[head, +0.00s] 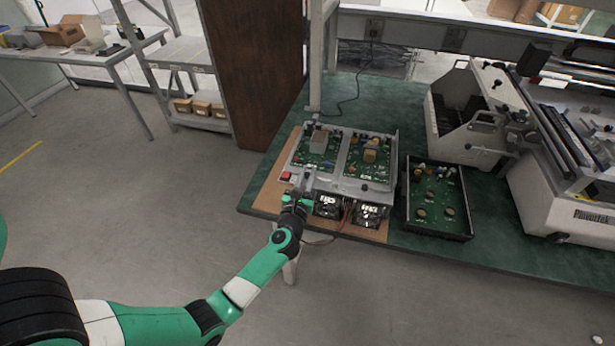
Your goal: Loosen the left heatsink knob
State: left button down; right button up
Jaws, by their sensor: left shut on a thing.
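An open grey electronics unit (345,183) with two green circuit boards sits on a brown board at the table's left end. Its front has a metal heatsink ledge above two fans. My left gripper (305,180) is at the left part of this ledge, beside the red switch (286,176). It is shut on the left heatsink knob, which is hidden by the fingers. A small dark knob (364,187) shows farther right on the ledge. My right gripper is not in view.
A black open tray (408,222) with a green circuit board stands just right of the unit. White machines (477,118) fill the table's right side. The green tabletop (420,246) is bare along its front edge. A brown panel (250,65) stands behind at the left.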

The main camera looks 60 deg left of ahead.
pick_arm(q)
jog(key=shift+w+d+f+n+g+y+b, duration=0.1)
jog(key=shift+f+n+g+y+b, duration=0.1)
jog(key=shift+n+g+y+b, duration=0.8)
jog(key=shift+n+g, duration=0.3)
jog(key=shift+g, duration=0.4)
jog(key=shift+r+g+y, duration=0.15)
jog(key=shift+g+y, duration=0.15)
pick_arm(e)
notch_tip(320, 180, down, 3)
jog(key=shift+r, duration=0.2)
pick_arm(q)
jog(key=c, duration=0.8)
grip_release()
jog(key=shift+o, duration=0.2)
jog(key=p+v, duration=0.3)
jog(key=v, duration=0.8)
jog(key=shift+s+d, duration=0.2)
jog(key=shift+s, duration=0.1)
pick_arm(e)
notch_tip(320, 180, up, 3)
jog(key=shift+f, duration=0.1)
